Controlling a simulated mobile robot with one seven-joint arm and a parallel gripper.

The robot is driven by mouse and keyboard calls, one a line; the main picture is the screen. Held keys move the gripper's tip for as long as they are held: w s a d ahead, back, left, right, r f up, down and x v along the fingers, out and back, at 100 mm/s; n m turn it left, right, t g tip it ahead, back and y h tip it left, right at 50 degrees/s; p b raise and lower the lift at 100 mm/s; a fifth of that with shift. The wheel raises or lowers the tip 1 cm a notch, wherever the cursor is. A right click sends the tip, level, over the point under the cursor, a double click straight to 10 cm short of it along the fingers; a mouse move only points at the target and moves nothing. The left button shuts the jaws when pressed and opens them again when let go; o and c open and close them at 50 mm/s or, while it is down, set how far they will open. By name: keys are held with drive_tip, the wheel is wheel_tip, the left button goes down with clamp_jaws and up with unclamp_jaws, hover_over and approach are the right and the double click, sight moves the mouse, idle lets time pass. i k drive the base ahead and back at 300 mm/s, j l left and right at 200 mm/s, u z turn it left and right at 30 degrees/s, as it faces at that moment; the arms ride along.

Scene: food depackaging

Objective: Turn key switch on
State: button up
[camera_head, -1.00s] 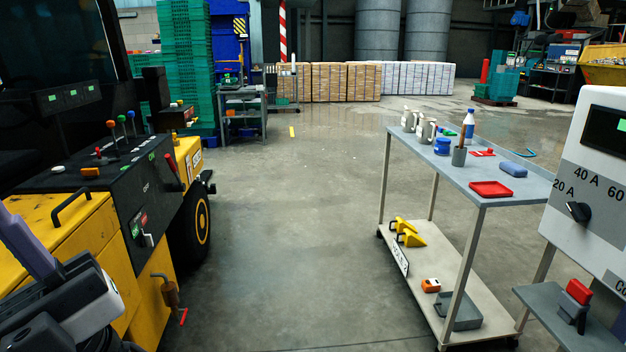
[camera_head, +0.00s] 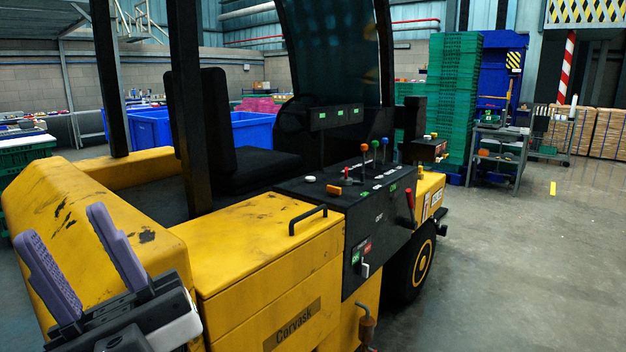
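A yellow forklift-like vehicle (camera_head: 262,252) fills the middle of the view. On its black side panel (camera_head: 388,232) is a small switch (camera_head: 363,268) with a light grey handle under green and red labels. It looks like the key switch, but its setting is too small to tell. A red lever (camera_head: 410,197) sits higher on the same panel, near ON and OFF lettering. My gripper (camera_head: 64,226) is at the lower left, in front of the vehicle's yellow rear body. Its two purple fingers are apart with nothing between them. It is well left of the switch.
Coloured knob levers (camera_head: 375,146) stand on the vehicle's console. A black grab handle (camera_head: 308,219) and a brown hanging part (camera_head: 366,325) are near the panel. Green stacked crates (camera_head: 453,100) and a grey cart (camera_head: 497,155) stand behind. The floor on the right is clear.

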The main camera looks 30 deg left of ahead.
sight(342, 181)
drive_tip(key=i+l+u, duration=0.25)
drive_tip(key=l+u, duration=0.25)
drive_tip(key=i+l+u, duration=0.4)
drive_tip(key=l, duration=0.3)
drive_tip(key=l+u, duration=0.15)
drive_tip(key=l, duration=0.3)
drive_tip(key=i+l, duration=0.6)
drive_tip(key=i+l+z, duration=0.1)
drive_tip(key=i+l, duration=0.45)
drive_tip(key=i, duration=0.25)
drive_tip(key=i+l, duration=0.55)
drive_tip(key=i, duration=0.15)
